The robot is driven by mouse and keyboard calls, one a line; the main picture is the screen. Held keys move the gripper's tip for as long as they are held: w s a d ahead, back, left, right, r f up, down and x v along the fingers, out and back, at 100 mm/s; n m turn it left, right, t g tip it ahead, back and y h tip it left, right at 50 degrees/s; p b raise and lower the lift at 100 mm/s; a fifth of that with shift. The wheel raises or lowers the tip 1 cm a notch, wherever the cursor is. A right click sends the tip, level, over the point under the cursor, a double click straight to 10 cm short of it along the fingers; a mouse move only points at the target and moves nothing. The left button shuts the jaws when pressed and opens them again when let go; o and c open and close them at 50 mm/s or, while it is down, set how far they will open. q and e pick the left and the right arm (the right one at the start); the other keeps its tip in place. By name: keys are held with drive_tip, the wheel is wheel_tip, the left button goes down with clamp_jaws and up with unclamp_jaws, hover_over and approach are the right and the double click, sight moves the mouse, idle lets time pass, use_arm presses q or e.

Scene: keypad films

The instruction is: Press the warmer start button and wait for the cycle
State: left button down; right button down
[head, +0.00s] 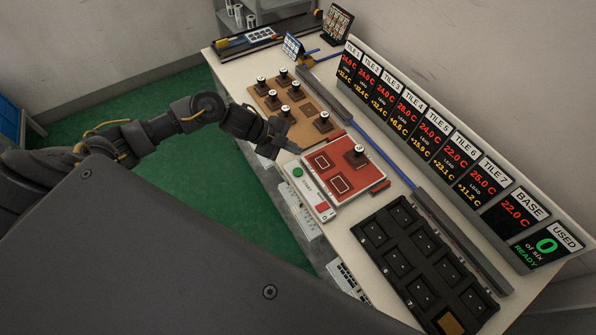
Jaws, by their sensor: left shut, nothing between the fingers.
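The warmer (375,182) is a red plate with outlined squares on the bench, and one dark knobbed piece (355,156) stands on it. Its pale control strip (312,193) runs along the near left side, with a green round button (298,172) at the far end and a red part (322,207) at the near end. My left gripper (287,146) is shut and empty, just beyond the green button and above the strip's far end. Whether it touches anything is unclear. My right gripper is not seen.
A brown board (268,103) with several knobbed pieces stands beyond the warmer. A black tile tray (372,232) lies nearer. A display row (430,125) at the right shows temperatures; its last panel (546,246) reads 0 of six, READY. Blue and grey bars lie before it.

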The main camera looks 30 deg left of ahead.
use_arm(q)
drive_tip(key=b, duration=0.6)
hover_over(294, 172)
wheel_tip(294, 172, down, 6)
drive_tip(key=shift+w+f, duration=0.1)
drive_tip(key=shift+f, duration=0.15)
drive_tip(key=shift+f+b, duration=0.65)
drive_tip(key=shift+f, duration=0.4)
idle(0.4)
drive_tip(key=shift+f, duration=0.4)
